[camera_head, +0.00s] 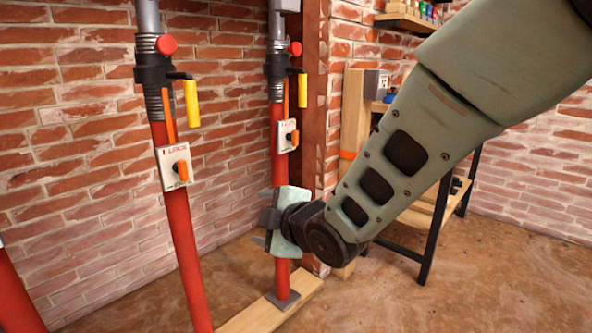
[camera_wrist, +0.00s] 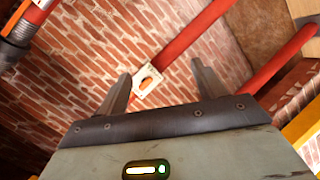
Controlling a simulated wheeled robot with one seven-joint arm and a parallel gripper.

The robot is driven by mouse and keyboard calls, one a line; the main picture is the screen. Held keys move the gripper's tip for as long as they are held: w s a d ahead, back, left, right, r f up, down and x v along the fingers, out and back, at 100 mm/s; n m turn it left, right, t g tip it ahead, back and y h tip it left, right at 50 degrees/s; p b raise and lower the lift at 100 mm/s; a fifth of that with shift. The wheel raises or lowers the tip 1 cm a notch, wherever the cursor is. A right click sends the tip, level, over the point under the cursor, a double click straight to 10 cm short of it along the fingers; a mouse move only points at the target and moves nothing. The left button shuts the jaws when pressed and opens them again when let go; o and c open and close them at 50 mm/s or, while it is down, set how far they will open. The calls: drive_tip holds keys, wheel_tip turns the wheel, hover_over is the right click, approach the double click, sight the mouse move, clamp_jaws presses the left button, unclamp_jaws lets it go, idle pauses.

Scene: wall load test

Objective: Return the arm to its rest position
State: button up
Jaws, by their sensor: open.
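My arm reaches in from the upper right in the head view. My gripper (camera_head: 268,228) is at the lower part of the right red post (camera_head: 281,185), in front of it in the picture; I cannot tell whether they touch. In the wrist view my gripper (camera_wrist: 165,82) has its two fingers wide apart with nothing held. Beyond the fingers, a white plate with an orange switch (camera_wrist: 148,79) sits on a red post (camera_wrist: 195,32).
The left red post (camera_head: 184,240) has a yellow handle (camera_head: 191,103) and its own switch plate. A wooden beam (camera_head: 262,315) lies on the floor under the right post. A brick wall (camera_head: 75,170) stands behind. A workbench (camera_head: 432,222) stands behind my arm.

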drive_tip(key=s+d+f+m+g+h, duration=0.2)
drive_tip(key=s+d+m+g+h, duration=0.3)
drive_tip(key=s+d, duration=0.75)
drive_tip(key=s+d+f+m+g+h, duration=0.25)
drive_tip(key=s+d+m+g, duration=0.45)
drive_tip(key=s, duration=0.8)
wheel_tip(320, 180, up, 32)
drive_tip(key=s+d+m+t+p, duration=0.1)
drive_tip(key=d+p, duration=0.1)
drive_tip(key=p, duration=3)
drive_tip(key=shift+d+h, duration=0.3)
drive_tip(key=shift+h, duration=0.05)
